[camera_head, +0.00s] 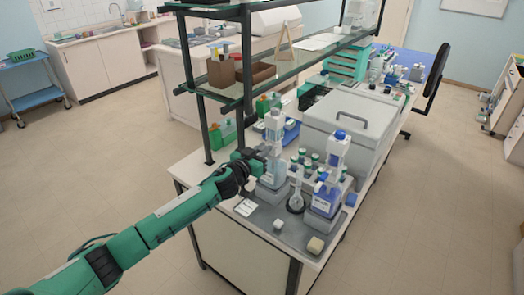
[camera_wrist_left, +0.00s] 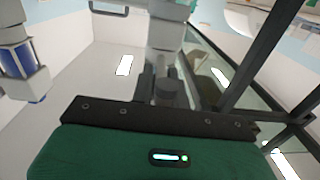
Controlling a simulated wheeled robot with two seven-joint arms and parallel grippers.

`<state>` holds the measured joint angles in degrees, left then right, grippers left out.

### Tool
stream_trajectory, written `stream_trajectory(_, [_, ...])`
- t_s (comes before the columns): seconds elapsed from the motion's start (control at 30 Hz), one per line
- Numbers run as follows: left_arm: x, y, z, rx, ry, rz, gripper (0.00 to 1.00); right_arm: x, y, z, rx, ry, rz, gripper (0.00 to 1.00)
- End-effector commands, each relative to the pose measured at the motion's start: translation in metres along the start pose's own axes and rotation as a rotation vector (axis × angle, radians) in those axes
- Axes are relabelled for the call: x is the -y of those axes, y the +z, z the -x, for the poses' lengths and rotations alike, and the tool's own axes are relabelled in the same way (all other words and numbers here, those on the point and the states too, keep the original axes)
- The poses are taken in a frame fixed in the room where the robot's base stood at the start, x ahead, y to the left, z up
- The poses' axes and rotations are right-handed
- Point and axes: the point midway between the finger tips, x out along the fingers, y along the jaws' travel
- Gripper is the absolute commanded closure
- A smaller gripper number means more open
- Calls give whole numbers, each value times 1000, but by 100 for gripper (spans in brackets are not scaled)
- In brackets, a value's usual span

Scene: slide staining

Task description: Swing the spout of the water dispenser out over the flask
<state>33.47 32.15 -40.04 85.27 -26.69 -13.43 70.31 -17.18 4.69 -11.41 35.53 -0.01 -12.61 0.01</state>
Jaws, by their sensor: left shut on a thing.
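Two bottle-top dispensers stand on the bench in the head view: a left one (camera_head: 273,168) with a pale body, and a right one (camera_head: 327,195) with a blue label and blue cap. A small clear flask (camera_head: 295,203) stands on the grey mat between them, towards the front. My left gripper (camera_head: 260,156) reaches the left dispenser from the left at upper-body height and is shut on a small part there, seemingly its spout; the jaws mostly hide it. The left wrist view shows the jaws (camera_wrist_left: 168,86) close to the white dispenser head (camera_wrist_left: 166,35). My right gripper is out of view.
Several small capped bottles (camera_head: 308,160) stand behind the flask. A large grey lidded box (camera_head: 350,125) fills the bench behind the right dispenser. A shelf frame post (camera_head: 195,90) rises behind my left gripper.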

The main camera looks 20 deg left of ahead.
Motion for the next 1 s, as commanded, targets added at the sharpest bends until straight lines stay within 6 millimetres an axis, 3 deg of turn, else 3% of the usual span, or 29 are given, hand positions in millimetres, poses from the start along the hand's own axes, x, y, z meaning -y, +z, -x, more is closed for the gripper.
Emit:
stream_trajectory(0.37, [-18, 6, -2, -1, -213, 11, 100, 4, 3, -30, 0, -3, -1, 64])
stream_trajectory(1.0, [-41, 8, -12, 1, -618, 6, 100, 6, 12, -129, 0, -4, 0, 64])
